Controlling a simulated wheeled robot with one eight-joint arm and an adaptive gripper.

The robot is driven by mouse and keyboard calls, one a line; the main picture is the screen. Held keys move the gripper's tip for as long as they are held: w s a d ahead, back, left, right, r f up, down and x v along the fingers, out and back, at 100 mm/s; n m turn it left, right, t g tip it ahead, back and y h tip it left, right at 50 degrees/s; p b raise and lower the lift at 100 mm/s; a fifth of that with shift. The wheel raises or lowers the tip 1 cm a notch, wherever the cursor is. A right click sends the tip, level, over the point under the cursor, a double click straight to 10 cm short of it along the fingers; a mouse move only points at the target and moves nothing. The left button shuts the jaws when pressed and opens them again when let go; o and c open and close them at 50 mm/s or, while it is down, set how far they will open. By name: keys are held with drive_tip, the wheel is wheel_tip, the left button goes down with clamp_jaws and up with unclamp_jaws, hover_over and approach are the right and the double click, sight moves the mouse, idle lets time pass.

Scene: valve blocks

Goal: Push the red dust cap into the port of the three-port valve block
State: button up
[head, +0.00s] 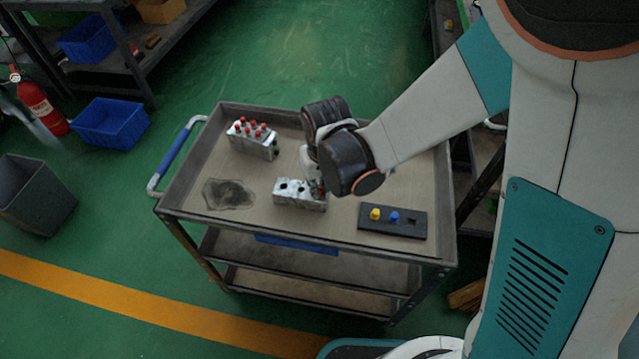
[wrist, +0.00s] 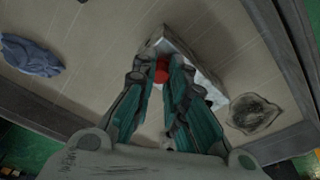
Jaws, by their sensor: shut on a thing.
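The three-port valve block (head: 290,203) is a pale metal block near the front middle of the cart top. Two dark open ports show on its top; its right end is partly covered by my gripper (head: 319,188). In the wrist view my gripper (wrist: 166,80) is shut on the red dust cap (wrist: 161,72), which shows between the fingertips. The block (wrist: 184,50) lies just beyond and under the fingers there. The cap is at the block's right-end port in the head view; I cannot tell whether it is above the port or partly in it.
A second block (head: 252,139) with several red caps stands at the back left. A black tray (head: 410,232) with a yellow and a blue cap lies right. A dark stain (head: 229,193) lies left of the block. A blue-grey crumpled cloth (wrist: 30,55) shows in the wrist view.

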drive_tip(key=o, duration=0.7)
